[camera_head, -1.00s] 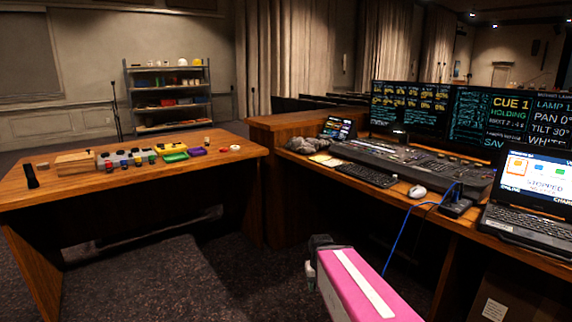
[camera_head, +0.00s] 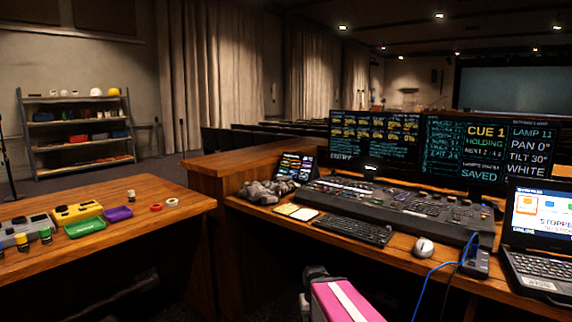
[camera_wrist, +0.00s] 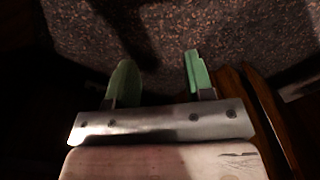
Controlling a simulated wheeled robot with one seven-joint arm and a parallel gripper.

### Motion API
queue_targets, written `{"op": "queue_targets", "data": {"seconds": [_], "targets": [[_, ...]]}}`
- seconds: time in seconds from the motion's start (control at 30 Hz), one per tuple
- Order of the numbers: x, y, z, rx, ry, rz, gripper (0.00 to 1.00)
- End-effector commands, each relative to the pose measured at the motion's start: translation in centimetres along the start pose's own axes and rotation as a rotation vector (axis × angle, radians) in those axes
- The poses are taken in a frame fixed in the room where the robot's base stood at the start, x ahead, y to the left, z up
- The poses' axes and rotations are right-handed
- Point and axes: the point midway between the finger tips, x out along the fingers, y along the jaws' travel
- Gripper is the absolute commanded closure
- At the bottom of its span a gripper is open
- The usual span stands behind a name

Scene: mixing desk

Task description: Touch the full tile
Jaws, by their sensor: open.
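No tile label reading "full" can be made out. A small tablet (camera_head: 295,166) with several small coloured tiles leans at the back left of the mixing desk; its labels are too small to read. A laptop (camera_head: 543,218) at the right shows an orange-framed tile, other coloured tiles and a partly cut-off "STOPPED" line. My gripper in the wrist view (camera_wrist: 158,80) is open and empty, its green fingers apart over dark speckled floor. It is away from both screens. In the head view only part of my pink arm shows at the bottom.
The mixing console (camera_head: 400,205), keyboard (camera_head: 352,229), mouse (camera_head: 424,247) and blue cable (camera_head: 440,266) fill the desk. Monitors (camera_head: 375,138) stand behind. A wooden table (camera_head: 150,205) at the left bears coloured trays and bottles. Dark floor lies between table and desk.

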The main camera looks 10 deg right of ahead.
Motion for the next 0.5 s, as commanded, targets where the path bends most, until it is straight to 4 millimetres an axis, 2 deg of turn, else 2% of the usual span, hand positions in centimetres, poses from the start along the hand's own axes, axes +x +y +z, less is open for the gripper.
{"op": "queue_targets", "data": {"seconds": [0.3, 0.43, 0.47, 0.5], "targets": [[0.0, 0.0, -0.02, 0.0, 0.0, 0.0, 0.52], [0.01, 0.0, -0.03, 0.0, 0.0, 0.0, 0.94], [0.01, 0.0, -0.03, 0.0, 0.0, 0.0, 1.0], [0.01, 0.0, -0.03, 0.0, 0.0, 0.0, 1.0]]}}
